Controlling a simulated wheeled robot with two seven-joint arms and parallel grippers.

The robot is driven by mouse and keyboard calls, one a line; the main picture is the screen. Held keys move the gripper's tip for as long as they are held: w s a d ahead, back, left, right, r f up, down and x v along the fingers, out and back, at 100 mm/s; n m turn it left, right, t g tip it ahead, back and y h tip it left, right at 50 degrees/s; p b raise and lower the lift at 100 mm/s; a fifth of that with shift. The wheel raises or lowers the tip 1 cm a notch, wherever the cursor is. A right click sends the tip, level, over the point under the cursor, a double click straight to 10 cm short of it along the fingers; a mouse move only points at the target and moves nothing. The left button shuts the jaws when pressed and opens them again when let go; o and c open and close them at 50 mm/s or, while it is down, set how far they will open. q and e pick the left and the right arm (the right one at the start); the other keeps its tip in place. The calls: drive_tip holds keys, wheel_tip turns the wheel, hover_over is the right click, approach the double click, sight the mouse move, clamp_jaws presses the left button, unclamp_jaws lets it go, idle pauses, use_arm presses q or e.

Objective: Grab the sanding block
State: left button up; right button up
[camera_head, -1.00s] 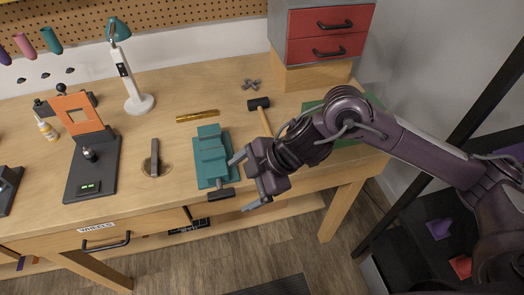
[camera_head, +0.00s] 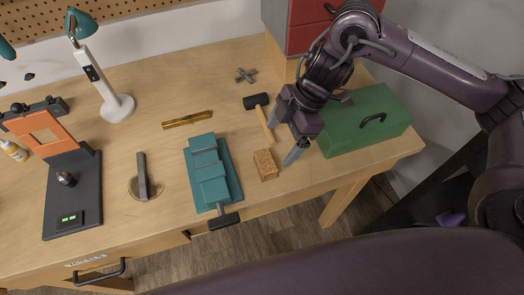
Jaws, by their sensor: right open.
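The sanding block (camera_head: 266,165) is a small tan-brown speckled block. It lies flat on the workbench, right of the teal vise and left of the green toolbox. My right gripper (camera_head: 282,146) is open and empty, just above and to the right of the block. Its fingers point down and left, one over the hammer's handle in the picture and one near the block's right side. I cannot tell the exact height of the fingers over the bench. My left gripper does not show.
The teal vise (camera_head: 210,170) stands left of the block. A hammer (camera_head: 257,102) lies behind it. The green toolbox (camera_head: 365,120) is close on the right. A brass level (camera_head: 187,119), a lamp (camera_head: 115,106) and a black stand with an orange frame (camera_head: 75,195) are farther left.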

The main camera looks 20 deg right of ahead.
sight(267, 160)
drive_tip(key=a+f, duration=0.1)
drive_tip(key=s+a+f, duration=0.1)
drive_tip(key=f, duration=0.1)
drive_tip(key=shift+s+a+f, duration=0.15)
drive_tip(key=shift+s, duration=0.05)
drive_tip(key=shift+x, duration=1.45)
drive_tip(key=shift+w, duration=0.15)
drive_tip(key=c, duration=1.1)
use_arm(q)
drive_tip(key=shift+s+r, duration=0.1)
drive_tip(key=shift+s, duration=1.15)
use_arm(e)
drive_tip(key=shift+o, duration=0.2)
